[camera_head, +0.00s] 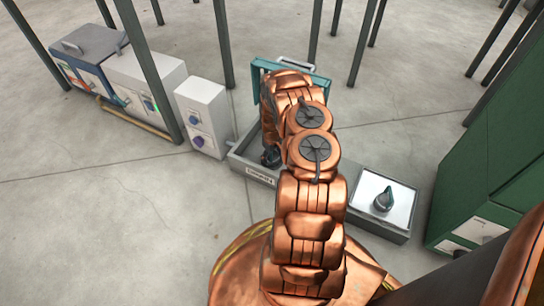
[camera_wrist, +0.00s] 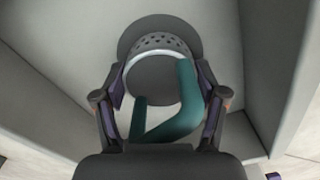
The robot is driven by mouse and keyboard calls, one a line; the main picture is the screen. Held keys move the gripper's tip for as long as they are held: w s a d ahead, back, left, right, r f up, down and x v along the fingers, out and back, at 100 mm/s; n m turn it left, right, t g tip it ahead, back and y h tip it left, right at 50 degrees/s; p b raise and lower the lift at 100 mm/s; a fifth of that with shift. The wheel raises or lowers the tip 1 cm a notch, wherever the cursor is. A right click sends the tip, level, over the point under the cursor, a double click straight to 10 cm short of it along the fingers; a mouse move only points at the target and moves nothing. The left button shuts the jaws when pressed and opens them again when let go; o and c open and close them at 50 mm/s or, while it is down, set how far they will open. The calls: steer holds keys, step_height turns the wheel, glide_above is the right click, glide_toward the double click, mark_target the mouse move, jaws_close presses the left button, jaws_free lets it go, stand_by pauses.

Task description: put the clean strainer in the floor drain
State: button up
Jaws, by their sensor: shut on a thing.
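My gripper (camera_wrist: 160,82) is shut on a strainer (camera_wrist: 160,42), a round cup with a light rim, small holes and a teal handle that curves toward the camera. In the wrist view the strainer overlaps a dark round shape, which looks like the floor drain (camera_wrist: 160,22), in a grey trough. The dark shape shows mostly beyond the strainer's far side. I cannot tell whether the strainer is in the opening or above it. In the head view my gripper (camera_head: 270,158) is low in the trough (camera_head: 238,158), and my arm hides most of that area.
A white plate (camera_head: 366,196) at the trough's right end bears a similar teal-handled item (camera_head: 384,200). White boxes (camera_head: 203,105) stand left, a teal frame (camera_head: 258,72) behind, and a green cabinet (camera_head: 480,165) right. Dark posts (camera_head: 223,45) rise behind. Floor at front left is clear.

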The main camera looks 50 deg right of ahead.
steer(key=o, duration=1.3)
steer(key=shift+f, duration=0.1)
step_height(320, 180, up, 12)
steer(key=p, duration=0.4)
steer(key=shift+r+p, duration=0.2)
steer(key=shift+p, duration=0.15)
steer(key=s+a+r+g, duration=0.1)
steer(key=s+a+r, duration=0.2)
steer(key=a+r, duration=1)
steer(key=s+a+r+g, duration=0.1)
steer(key=s+a+r, duration=0.3)
steer(key=a+r, duration=0.85)
steer(key=shift+n+g, duration=0.7)
steer(key=shift+g, duration=0.2)
steer(key=s+a+r, duration=0.4)
steer(key=s+r, duration=0.1)
steer(key=s, duration=0.3)
steer(key=s+a+r, duration=0.4)
steer(key=s+r, duration=0.1)
steer(key=s, duration=0.3)
steer(key=s+a+r, duration=0.4)
steer(key=s+r, duration=0.1)
steer(key=s, duration=0.4)
steer(key=shift+a+r, duration=0.15)
steer(key=shift+r, duration=0.1)
